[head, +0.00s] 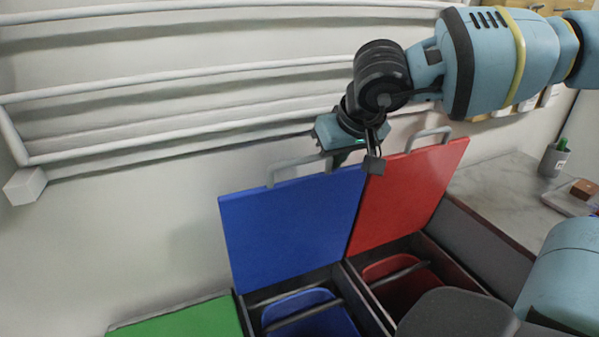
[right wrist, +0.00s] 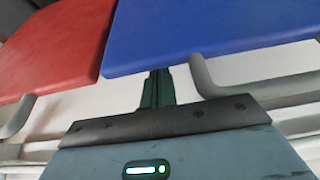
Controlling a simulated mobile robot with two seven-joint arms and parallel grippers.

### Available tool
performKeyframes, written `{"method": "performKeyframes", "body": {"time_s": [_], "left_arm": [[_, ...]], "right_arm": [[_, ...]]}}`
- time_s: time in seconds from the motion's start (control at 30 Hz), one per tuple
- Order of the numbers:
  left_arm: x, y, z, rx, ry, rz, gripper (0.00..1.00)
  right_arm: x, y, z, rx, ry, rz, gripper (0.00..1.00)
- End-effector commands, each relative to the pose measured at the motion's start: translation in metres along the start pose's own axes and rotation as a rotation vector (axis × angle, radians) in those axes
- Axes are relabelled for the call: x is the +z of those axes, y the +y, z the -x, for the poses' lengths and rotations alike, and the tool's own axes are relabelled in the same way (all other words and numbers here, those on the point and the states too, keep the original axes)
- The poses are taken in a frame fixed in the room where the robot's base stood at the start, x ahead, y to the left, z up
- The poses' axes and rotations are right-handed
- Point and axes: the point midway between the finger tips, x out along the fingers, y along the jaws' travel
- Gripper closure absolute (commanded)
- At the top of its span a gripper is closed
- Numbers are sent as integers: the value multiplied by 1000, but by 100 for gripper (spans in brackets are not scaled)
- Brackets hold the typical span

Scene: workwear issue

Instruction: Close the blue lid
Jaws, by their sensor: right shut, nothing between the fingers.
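The blue lid (head: 290,232) stands open, tilted up and leaning back toward the wall, above a bin with a blue liner (head: 310,312). Its grey handle (head: 299,172) is at the top edge. My right gripper (head: 340,160) is shut and empty at the lid's top edge, to the right of the handle. In the right wrist view the dark green fingers (right wrist: 157,88) reach to the edge of the blue lid (right wrist: 205,35), beside its grey handle (right wrist: 205,78). The lid hides the fingertips, and I cannot tell whether they touch it. My left gripper is out of view.
A red lid (head: 410,195) stands open just right of the blue one, over a red-lined bin (head: 405,285). A green lid (head: 180,320) lies shut at the left. White rails (head: 180,145) run along the wall behind. A counter (head: 500,195) with a cup (head: 554,160) is at right.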

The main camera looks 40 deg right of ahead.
Motion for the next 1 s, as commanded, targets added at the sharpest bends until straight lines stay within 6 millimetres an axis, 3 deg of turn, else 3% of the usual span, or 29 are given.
{"method": "performKeyframes", "body": {"time_s": [0.17,0.47,1.0], "left_arm": [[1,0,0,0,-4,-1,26],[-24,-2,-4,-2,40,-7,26],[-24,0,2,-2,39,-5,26]], "right_arm": [[6,2,-6,7,-19,3,100],[21,2,1,7,-20,4,100],[52,1,19,3,-11,4,100]]}}
